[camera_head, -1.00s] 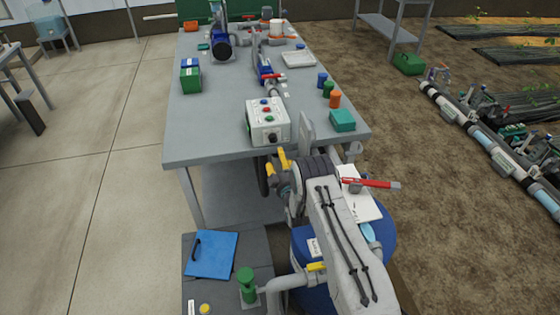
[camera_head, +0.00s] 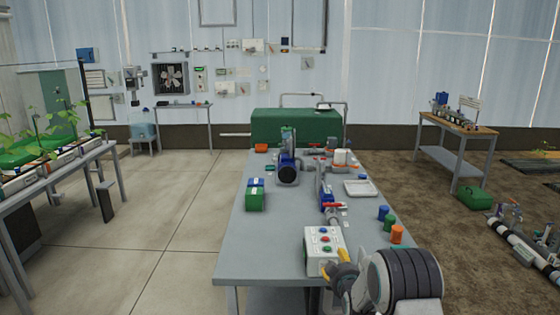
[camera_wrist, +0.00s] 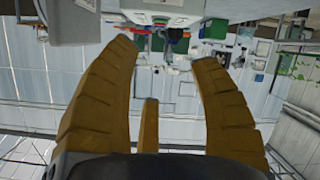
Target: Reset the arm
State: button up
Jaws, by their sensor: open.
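My gripper (camera_wrist: 165,95) shows in the wrist view with its yellow-brown fingers spread apart and nothing between them. The wrist view is upside down, with the room's wall and roof beyond the fingers. In the head view my arm's rounded grey joint is at the lower right, and part of my gripper (camera_head: 345,262) shows as yellow beside the white control box (camera_head: 323,250). The box has several coloured buttons and sits at the near edge of the grey table (camera_head: 245,265). My arm hides the table's near right corner. I cannot tell whether the gripper touches the box.
The table holds a pump (camera_head: 287,170), pipework with a blue valve (camera_head: 327,199), green boxes (camera_head: 254,198), a white tray (camera_head: 360,188) and coloured cups (camera_head: 389,222). A plant bench (camera_head: 60,160) stands at left. The concrete floor left of the table is clear.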

jog(key=s+r+m+g, duration=0.1)
jog(key=s+r+g, duration=0.2)
jog(key=s+r, duration=0.5)
jog(key=s+r+m+g, duration=0.15)
jog(key=s+r, duration=0.35)
jog(key=s, duration=0.7)
jog(key=s+m+g, duration=0.1)
jog(key=s+g, duration=0.4)
jog(key=s, duration=2.2)
jog(key=shift+s+f+m+g, duration=0.25)
jog(key=shift+f+m+g, duration=0.1)
